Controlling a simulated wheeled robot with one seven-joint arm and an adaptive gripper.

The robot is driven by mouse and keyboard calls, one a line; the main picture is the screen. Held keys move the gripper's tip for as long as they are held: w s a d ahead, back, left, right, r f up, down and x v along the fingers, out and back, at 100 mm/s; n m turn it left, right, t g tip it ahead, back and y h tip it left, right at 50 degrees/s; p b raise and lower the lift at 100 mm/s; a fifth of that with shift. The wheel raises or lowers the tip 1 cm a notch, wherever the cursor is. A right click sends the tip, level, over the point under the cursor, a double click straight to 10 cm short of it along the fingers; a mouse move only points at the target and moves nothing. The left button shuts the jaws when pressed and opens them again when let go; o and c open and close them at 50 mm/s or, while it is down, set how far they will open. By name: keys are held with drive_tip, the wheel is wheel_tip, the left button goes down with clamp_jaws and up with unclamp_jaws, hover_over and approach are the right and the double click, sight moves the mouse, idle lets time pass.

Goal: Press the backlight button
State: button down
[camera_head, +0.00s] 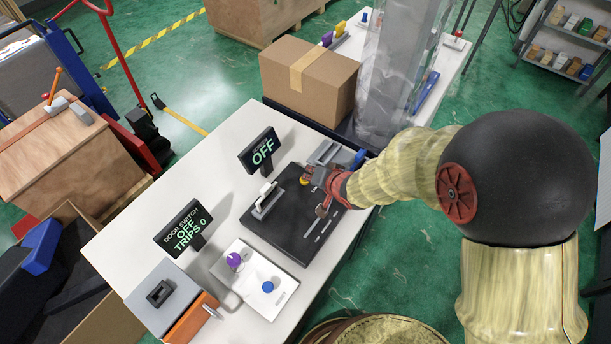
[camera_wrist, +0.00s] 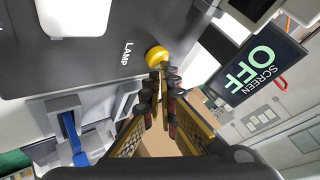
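A round yellow button (camera_wrist: 156,56) sits on a dark panel (camera_wrist: 95,65) beside the word LAMP in the wrist view. In the head view the yellow button (camera_head: 305,181) is at the panel's far side, partly behind my gripper. My gripper (camera_wrist: 162,72) is shut and empty, its fingertips together right at the button's edge. I cannot tell whether they touch it. In the head view my gripper (camera_head: 312,182) reaches in from the right, over the panel (camera_head: 285,232). A small display (camera_head: 261,151) reads OFF; in the wrist view this display (camera_wrist: 258,68) reads SCREEN OFF.
A white lever switch (camera_head: 267,200) stands on the panel. A grey fixture with a blue part (camera_wrist: 72,135) is close by. A white plate (camera_head: 255,279) bears purple and blue knobs. A second display (camera_head: 183,227) reads DOOR SWITCH OFF TRIPS 0. A cardboard box (camera_head: 308,80) stands behind.

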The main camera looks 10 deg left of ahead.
drive_tip(key=shift+s+d+f+p, duration=0.2)
drive_tip(key=shift+s+f, duration=0.15)
drive_tip(key=shift+f, duration=0.2)
drive_tip(key=shift+s+d+f+p, duration=0.15)
drive_tip(key=shift+s+f, duration=0.2)
drive_tip(key=shift+f, duration=0.2)
drive_tip(key=r+p, duration=0.3)
drive_tip(key=p, duration=0.1)
drive_tip(key=shift+w+a+r, duration=0.15)
drive_tip(key=shift+w+r, duration=0.05)
drive_tip(key=shift+r, duration=0.15)
drive_tip(key=r+p, duration=0.2)
drive_tip(key=r, duration=0.1)
drive_tip(key=shift+w+a+p, duration=0.1)
drive_tip(key=shift+w+p, duration=0.1)
drive_tip(key=shift+p, duration=0.1)
drive_tip(key=shift+w, duration=0.15)
